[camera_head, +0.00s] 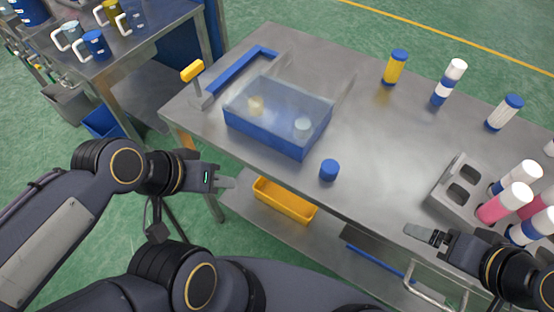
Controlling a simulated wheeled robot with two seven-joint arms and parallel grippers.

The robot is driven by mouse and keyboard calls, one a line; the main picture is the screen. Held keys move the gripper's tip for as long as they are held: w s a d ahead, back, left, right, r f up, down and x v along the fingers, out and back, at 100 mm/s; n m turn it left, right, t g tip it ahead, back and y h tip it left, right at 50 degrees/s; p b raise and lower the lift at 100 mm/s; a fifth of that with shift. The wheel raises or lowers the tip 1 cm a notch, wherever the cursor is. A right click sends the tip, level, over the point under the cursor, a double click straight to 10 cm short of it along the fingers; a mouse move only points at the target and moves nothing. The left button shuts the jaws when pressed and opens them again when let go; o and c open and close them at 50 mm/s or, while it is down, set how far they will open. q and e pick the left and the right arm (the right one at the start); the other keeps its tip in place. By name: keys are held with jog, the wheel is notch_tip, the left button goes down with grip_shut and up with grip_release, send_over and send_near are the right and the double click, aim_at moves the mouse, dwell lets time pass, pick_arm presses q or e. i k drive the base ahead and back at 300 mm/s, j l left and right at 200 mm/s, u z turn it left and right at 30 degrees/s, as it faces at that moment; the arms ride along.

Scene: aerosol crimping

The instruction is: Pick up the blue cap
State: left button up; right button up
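The blue cap (329,170) stands alone on the steel table (370,150) near its front edge, just right of a clear-walled blue bin. My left gripper (228,183) is off the table's front edge, well left of the cap and apart from it. Its fingers overlap in this view, so their gap cannot be seen; no object shows in them. My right gripper (416,232) is near the table's front edge, right of and nearer than the cap. It holds nothing that I can see, and its finger gap is unclear.
The blue bin (265,135) holds a few small pale parts. A yellow-handled tool (192,71) stands behind its left side. Capped cans, one yellow (395,68), stand at the back. A grey holder (450,185) sits beside several cans at right. A yellow tray (284,200) is below the tabletop.

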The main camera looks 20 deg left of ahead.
aim_at(329, 170)
jog(key=j+z, duration=0.1)
jog(key=j, duration=0.4)
jog(key=k+j+z, duration=0.1)
jog(key=j, duration=0.4)
jog(key=j+z, duration=0.1)
jog(key=j, duration=0.4)
jog(key=k+j+z, duration=0.1)
jog(key=j, duration=0.4)
jog(key=k+j+z, duration=0.1)
jog(key=j, duration=0.4)
jog(key=i+l+z, duration=0.15)
jog(key=i+l, duration=0.3)
